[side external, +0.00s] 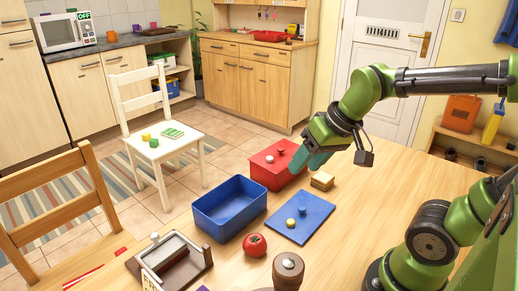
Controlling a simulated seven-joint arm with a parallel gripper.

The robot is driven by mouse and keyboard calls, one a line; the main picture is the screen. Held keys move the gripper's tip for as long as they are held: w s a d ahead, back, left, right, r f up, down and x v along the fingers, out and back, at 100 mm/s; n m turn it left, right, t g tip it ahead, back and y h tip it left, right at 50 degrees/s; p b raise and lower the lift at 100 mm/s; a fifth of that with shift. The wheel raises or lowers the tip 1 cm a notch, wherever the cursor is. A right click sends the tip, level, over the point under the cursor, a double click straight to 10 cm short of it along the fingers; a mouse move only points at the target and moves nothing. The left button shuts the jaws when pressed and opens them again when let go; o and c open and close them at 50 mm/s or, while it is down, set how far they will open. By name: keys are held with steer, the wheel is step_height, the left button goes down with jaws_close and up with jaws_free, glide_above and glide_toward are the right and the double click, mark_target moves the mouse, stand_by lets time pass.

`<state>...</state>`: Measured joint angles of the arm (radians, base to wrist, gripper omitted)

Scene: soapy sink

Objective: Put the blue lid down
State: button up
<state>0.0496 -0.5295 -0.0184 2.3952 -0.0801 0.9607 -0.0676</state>
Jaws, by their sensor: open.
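The blue lid (315,219) lies flat on the wooden table, to the right of the open blue box (216,218).
A sandwich (322,181) sits just behind the lid, and a tomato (254,245) is in front of the blue box. A brown-and-white tray-like object (170,262) and a brown round-topped object (288,270) stand at the front. The table to the right of the lid is clear.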

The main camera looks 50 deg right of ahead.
steer(key=s+a+r+t, duration=0.1)
steer(key=s+a+t, duration=0.1)
steer(key=shift+s+a+r+y, duration=0.25)
steer(key=shift+s+r+y, duration=0.05)
steer(key=shift+r, duration=0.1)
